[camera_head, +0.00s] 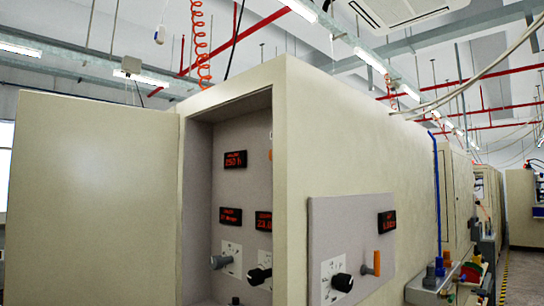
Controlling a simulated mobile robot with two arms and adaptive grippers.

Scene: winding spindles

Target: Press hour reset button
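A tall beige cabinet stands in front of me with its door (95,200) swung open to the left. On the grey panel (225,190) inside is a red-lit display (235,160) that seems to read hours. An orange part (270,155) beside it is partly hidden by the cabinet's front edge. Two more red displays (231,217) (264,222) sit lower. Below them are a grey knob (221,262) and a black knob (259,275) on white dial plates. I cannot tell which part is the hour reset button. Neither of my grippers is in view.
A second grey panel (325,235) on the cabinet's right face carries a red display (387,221), a black knob (342,283) and an orange handle (372,264). Machinery with a blue pipe (437,190) stands farther right. A floor aisle with yellow-black marking (503,285) runs beyond.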

